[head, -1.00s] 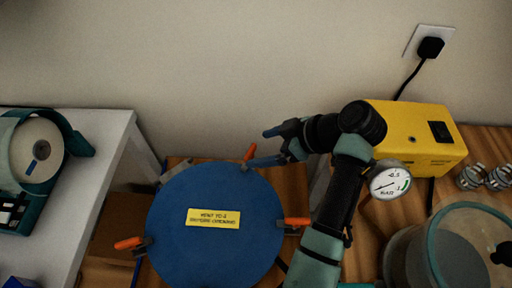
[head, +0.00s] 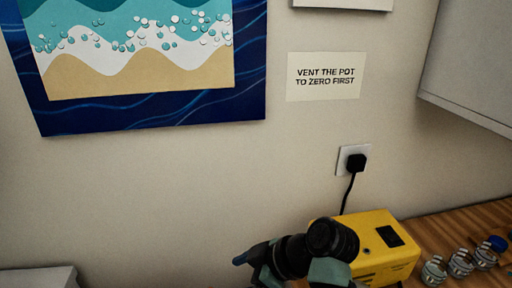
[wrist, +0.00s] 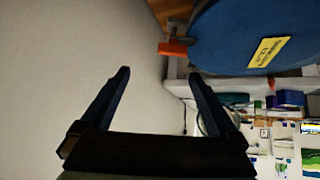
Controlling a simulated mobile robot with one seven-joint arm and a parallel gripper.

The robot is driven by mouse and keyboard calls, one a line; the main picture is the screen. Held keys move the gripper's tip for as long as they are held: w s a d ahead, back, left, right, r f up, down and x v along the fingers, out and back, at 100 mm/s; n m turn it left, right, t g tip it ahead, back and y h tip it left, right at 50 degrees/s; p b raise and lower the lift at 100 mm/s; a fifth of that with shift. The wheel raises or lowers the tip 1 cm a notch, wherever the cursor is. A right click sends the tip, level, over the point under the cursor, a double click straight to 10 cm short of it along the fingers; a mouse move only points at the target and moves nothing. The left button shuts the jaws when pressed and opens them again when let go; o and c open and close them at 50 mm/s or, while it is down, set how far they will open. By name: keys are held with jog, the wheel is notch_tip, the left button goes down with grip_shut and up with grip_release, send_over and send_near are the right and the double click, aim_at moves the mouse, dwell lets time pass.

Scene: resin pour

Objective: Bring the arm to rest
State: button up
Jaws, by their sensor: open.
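My gripper (wrist: 160,85) is open in the wrist view, its two dark fingers apart with nothing between them. In the head view my arm shows at the bottom, in front of the yellow pump box, and the gripper end (head: 240,260) points left. A blue round lid (wrist: 235,35) with a yellow label (wrist: 268,50) is at the upper right of the wrist view, apart from the fingers. An orange clamp handle (wrist: 173,49) sits at the lid's edge.
The yellow box (head: 375,245) stands on the wooden counter by the wall, plugged into a socket (head: 352,160). Several small jars (head: 460,263) stand to its right. A wall sign (head: 326,76) reads "VENT THE POT TO ZERO FIRST". A grey cabinet (head: 475,60) hangs upper right.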

jog(key=w+d+r+m+t+h+p, duration=0.1)
jog(key=w+r+m+t, duration=0.2)
jog(key=r, duration=0.6)
jog(key=w+d+r+m+t+h, duration=0.1)
jog(key=w+r+m+t+h, duration=0.1)
jog(key=r+t, duration=0.55)
jog(key=w+d+r+m+t+h+p, duration=0.1)
jog(key=w+r+m+t, duration=0.15)
jog(key=r, duration=0.85)
jog(key=s+d+r+m+t+h+p, duration=0.1)
jog(key=s+r+m+t, duration=0.3)
jog(key=s+r, duration=0.5)
jog(key=s+r+m+t+h, duration=0.3)
jog(key=s+r+t, duration=0.4)
jog(key=r, duration=0.9)
jog(key=s, duration=0.2)
jog(key=shift+s+d+r+m+t+p, duration=0.3)
jog(key=shift+s+d+m+t+p, duration=0.05)
jog(key=shift+s+d+t, duration=0.05)
